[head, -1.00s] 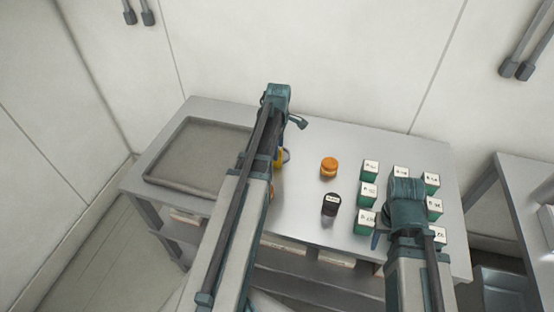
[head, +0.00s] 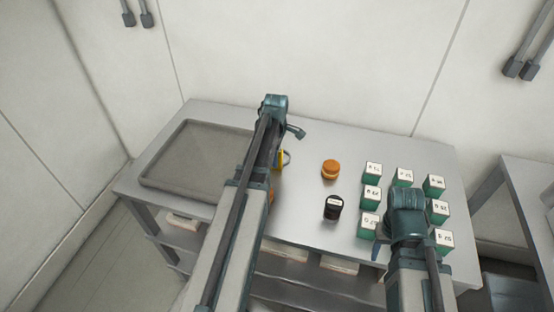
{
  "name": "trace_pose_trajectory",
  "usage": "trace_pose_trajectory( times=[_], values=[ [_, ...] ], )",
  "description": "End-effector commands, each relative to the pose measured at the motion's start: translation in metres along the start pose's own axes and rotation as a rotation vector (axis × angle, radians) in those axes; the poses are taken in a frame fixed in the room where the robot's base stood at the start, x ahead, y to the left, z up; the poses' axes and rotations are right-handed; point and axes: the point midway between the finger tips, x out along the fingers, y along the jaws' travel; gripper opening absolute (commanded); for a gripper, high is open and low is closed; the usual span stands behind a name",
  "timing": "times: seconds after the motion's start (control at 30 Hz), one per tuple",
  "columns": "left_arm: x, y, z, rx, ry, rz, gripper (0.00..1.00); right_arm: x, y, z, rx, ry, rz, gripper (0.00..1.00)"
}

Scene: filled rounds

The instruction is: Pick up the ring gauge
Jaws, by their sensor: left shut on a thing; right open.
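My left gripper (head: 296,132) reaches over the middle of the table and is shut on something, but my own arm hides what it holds. I cannot make out the ring gauge for sure. A small yellow thing with a thin grey loop (head: 287,158) shows just right of my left arm, mostly covered by it. My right gripper (head: 379,246) is open, low at the front right beside the green boxes, its fingers partly hidden by its own arm.
A grey tray (head: 152,181) lies at the table's left. An orange round container (head: 330,170) and a black labelled jar (head: 333,208) stand mid-table. Several green boxes with white tops (head: 372,172) stand in rows at the right. An orange thing (head: 271,196) is mostly behind my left arm.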

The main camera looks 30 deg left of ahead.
Motion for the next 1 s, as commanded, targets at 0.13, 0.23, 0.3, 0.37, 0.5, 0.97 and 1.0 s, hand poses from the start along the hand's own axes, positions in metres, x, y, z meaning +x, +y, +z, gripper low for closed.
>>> trace_pose_trajectory(
  times=[0.13,0.23,0.3,0.37,0.5,0.97,1.0],
  values=[
    [0.000,0.000,0.000,0.000,0.000,0.000,0.00,0.000,0.000,0.000,0.000,0.000,0.000,0.50],
    [0.000,0.000,0.000,0.000,0.000,0.000,0.00,0.000,0.000,0.000,0.000,0.000,0.000,0.50],
    [0.000,0.000,0.000,0.000,0.000,0.000,0.00,0.000,0.000,0.000,0.000,0.000,0.000,0.50],
    [-0.001,0.000,0.000,0.000,0.000,0.000,0.00,-0.001,0.000,0.000,0.000,0.000,0.000,0.50],
    [-0.007,0.000,0.000,0.000,0.000,0.000,0.00,-0.006,0.001,0.000,0.000,0.000,0.000,0.50],
    [-0.066,0.000,0.000,0.000,0.000,0.000,0.00,-0.065,0.006,0.004,-0.001,0.000,0.000,0.50],
    [-0.072,0.000,0.000,0.000,0.000,0.000,0.00,-0.071,0.007,0.004,-0.001,0.000,0.000,0.50]
  ],
)
